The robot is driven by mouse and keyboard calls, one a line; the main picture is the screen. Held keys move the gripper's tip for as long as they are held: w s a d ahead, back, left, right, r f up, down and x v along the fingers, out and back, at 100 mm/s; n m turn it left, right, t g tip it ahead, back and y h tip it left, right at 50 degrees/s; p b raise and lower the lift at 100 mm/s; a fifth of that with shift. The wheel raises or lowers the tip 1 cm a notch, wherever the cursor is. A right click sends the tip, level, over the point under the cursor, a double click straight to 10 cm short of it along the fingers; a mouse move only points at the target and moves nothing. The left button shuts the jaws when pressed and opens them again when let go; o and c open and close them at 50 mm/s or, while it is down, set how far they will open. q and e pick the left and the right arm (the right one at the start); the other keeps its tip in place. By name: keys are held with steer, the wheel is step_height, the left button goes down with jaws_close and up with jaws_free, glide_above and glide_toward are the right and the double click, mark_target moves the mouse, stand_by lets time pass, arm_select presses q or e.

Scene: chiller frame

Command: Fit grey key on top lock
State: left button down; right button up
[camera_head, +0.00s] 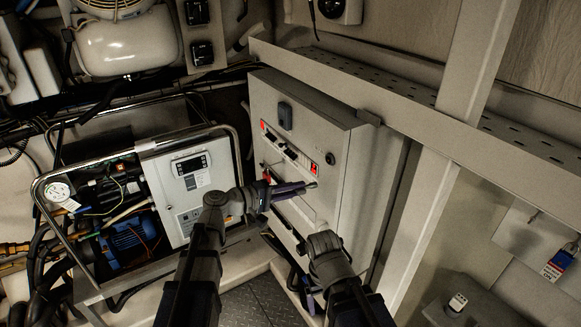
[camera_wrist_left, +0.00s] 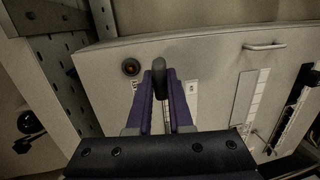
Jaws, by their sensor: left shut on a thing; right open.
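My left gripper (camera_head: 300,188) has purple fingers and is in front of the grey cabinet's door. In the left wrist view its fingers (camera_wrist_left: 161,95) are shut on a dark grey key (camera_wrist_left: 160,66), a short rounded piece held between the tips. The key's far end points at the door; I cannot tell whether it touches. A round dark lock (camera_head: 330,158) is on the door's right side, above the left fingertips. It shows in the left wrist view as a dark ring (camera_wrist_left: 131,67), left of the key and apart from it. My right gripper (camera_head: 309,302) is open, low before the cabinet, partly hidden by its arm.
The cabinet door (camera_head: 275,95) carries a dark handle (camera_head: 285,115) and a row of breakers (camera_head: 287,148). A chiller unit in a tube frame (camera_head: 190,165) stands close on the left. A beam (camera_head: 425,100) runs across on the right.

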arm_select(q)
steer(key=r, duration=0.1)
steer(key=r+t, duration=0.1)
steer(key=r, duration=0.1)
steer(key=w+a+r+t, duration=0.1)
steer(key=shift+a+r+n+h, duration=0.1)
steer(key=shift+r+n+h, duration=0.05)
steer(key=shift+n+h, duration=0.25)
steer(key=shift+w, duration=0.15)
steer(key=shift+x, duration=2.8)
steer(key=shift+w+d, duration=0.2)
steer(key=shift+d, duration=0.35)
steer(key=c, duration=0.7)
jaws_free()
steer(key=shift+c, duration=0.2)
